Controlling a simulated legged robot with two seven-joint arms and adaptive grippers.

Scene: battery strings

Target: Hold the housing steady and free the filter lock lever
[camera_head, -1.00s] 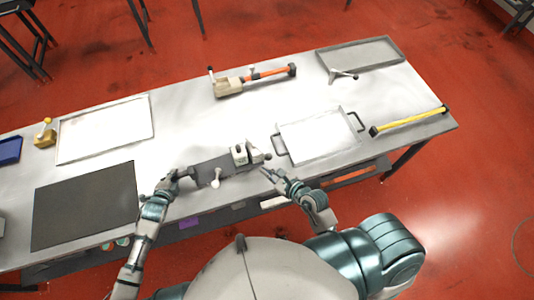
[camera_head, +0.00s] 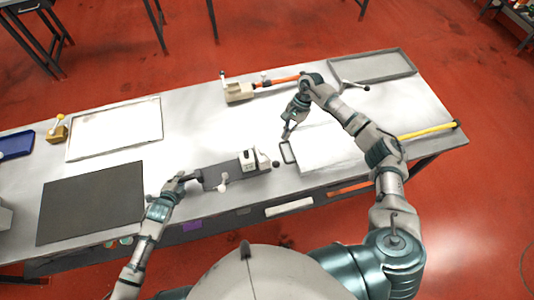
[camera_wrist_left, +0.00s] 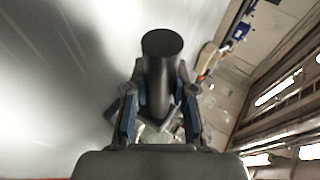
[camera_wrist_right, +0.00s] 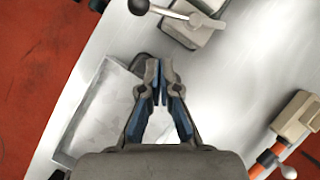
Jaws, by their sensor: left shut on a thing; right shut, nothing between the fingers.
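The housing (camera_head: 222,176) lies near the front edge of the table, a dark grey body with a cream block (camera_head: 254,160) at its right end. A lever with a black ball knob (camera_head: 275,164) sticks out beyond that block; the knob (camera_wrist_right: 138,6) and its metal arm also show in the right wrist view. My left gripper (camera_head: 184,177) is shut on the housing's left end; in the left wrist view a black cylindrical end (camera_wrist_left: 162,44) sits between the fingers. My right gripper (camera_head: 287,132) is shut and empty, above the table behind and right of the housing, apart from the lever.
A metal tray with black handles (camera_head: 318,160) lies right of the housing, partly under my right arm. A cream and orange tool (camera_head: 240,92) is at the back. A dark mat (camera_head: 90,203) lies at left, and a yellow bar (camera_head: 428,130) at right.

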